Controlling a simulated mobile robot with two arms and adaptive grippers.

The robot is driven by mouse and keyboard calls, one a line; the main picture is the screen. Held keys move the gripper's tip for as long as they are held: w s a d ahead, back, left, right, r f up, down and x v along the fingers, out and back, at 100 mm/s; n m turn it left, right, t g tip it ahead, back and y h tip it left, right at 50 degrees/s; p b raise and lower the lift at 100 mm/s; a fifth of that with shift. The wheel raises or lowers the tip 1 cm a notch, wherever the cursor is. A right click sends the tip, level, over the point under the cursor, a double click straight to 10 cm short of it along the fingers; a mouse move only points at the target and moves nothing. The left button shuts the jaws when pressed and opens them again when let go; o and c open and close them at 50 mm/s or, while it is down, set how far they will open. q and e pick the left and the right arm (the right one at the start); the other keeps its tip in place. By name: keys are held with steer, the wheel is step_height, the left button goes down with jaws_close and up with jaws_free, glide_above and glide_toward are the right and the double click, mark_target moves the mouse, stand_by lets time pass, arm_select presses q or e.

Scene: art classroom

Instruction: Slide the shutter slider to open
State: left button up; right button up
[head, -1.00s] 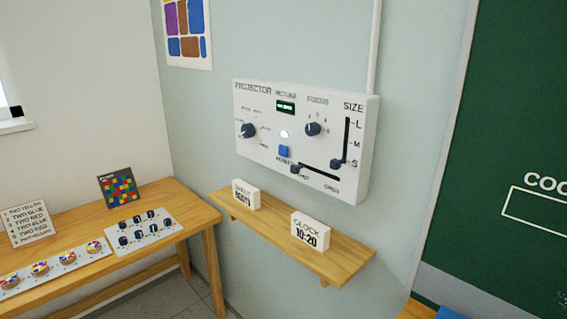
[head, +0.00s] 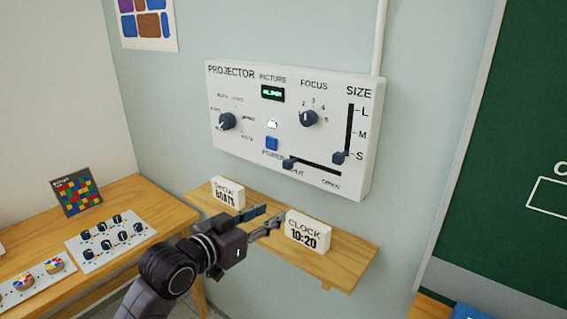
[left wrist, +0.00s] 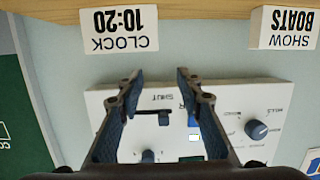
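The white projector panel (head: 225,88) hangs on the wall. Its shutter slider (head: 288,163) is a small dark knob at the left end of a horizontal slot, by the SHUT label; the OPEN label is at the right end. The slider (left wrist: 163,118) also shows in the left wrist view, upside down, seen between the fingers. My left gripper (head: 266,219) is below the panel, in front of the shelf, apart from the slider. Its two fingers (left wrist: 159,77) are spread and hold nothing. My right gripper is not in view.
A wooden shelf (head: 325,260) under the panel bears a SHOW BOATS sign (head: 228,192) and a CLOCK 10:20 sign (head: 307,233), close to my gripper. The size slider (head: 340,158) is near the slot's right end, the blue power button (head: 272,143) above its left end.

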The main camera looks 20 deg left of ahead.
arm_select(q)
steer(key=t+h, duration=0.1)
steer(key=t, duration=0.1)
glide_toward(285, 166)
steer(key=x, duration=0.3)
steer(key=shift+m, duration=0.3)
steer(key=p+x, duration=0.1)
steer(key=x, duration=0.2)
steer(key=p+x, duration=0.1)
steer(key=x, duration=0.2)
steer(key=shift+w+d+r, duration=0.2)
steer(key=shift+w+r, duration=0.05)
steer(key=shift+w, duration=0.1)
steer(key=shift+w+d+f, duration=0.1)
steer(key=shift+w+f, duration=0.05)
steer(key=shift+w, duration=0.4)
jaws_close()
